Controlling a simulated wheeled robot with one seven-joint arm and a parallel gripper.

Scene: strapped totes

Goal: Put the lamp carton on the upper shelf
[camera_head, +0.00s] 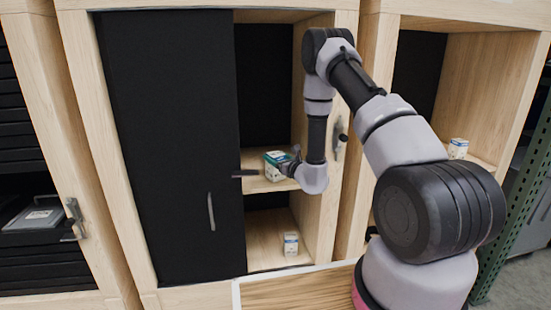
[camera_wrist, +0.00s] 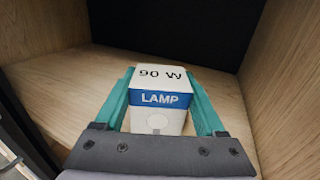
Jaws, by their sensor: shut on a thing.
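The lamp carton (camera_wrist: 162,85) is a white box with a blue band reading LAMP and "90 W" on top. My gripper (camera_wrist: 163,90) is shut on it, with one teal finger along each side in the wrist view. In the head view the carton (camera_head: 276,166) and my gripper (camera_head: 279,164) are inside the open part of the cabinet, at the upper shelf (camera_head: 262,184). The carton appears upright. I cannot tell whether its base touches the shelf.
A black door panel (camera_head: 170,140) covers the cabinet's left part. A small white carton (camera_head: 290,243) stands on the lower compartment floor. Another carton (camera_head: 458,148) stands in the right-hand cabinet. The shelf around my gripper looks bare, with wooden walls at both sides.

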